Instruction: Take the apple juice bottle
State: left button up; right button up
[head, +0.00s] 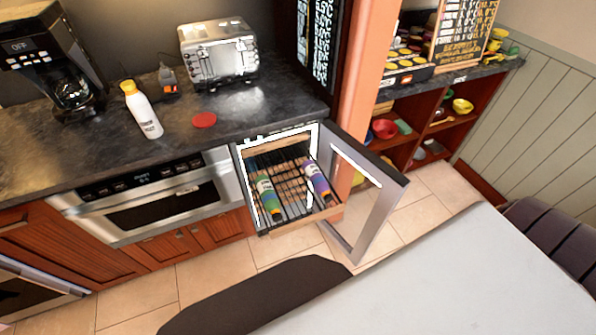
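Two bottles lie in an open pull-out rack (293,231) inside an open-fronted cabinet under the counter. The left one is a green-labelled bottle (265,191) with an orange-brown end. The right one is a purple-labelled bottle (317,181). Their label text is too small to read, so I cannot tell for certain which is apple juice. A white bottle (146,114) with a yellow-orange cap stands upright on the counter. Neither of my grippers is in view.
The cabinet door (371,202) stands open to the right of the rack. The dark counter (100,155) holds a coffee maker (62,70), a toaster (220,55) and a red disc (204,120). A large pale surface (460,270) fills the lower right.

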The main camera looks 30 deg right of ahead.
aim_at(270, 200)
jog(key=l+u, duration=0.2)
jog(key=l, duration=0.75)
jog(key=k+l+u, duration=0.2)
jog(key=l, duration=0.75)
jog(key=i+l, duration=0.05)
jog(key=i, duration=0.05)
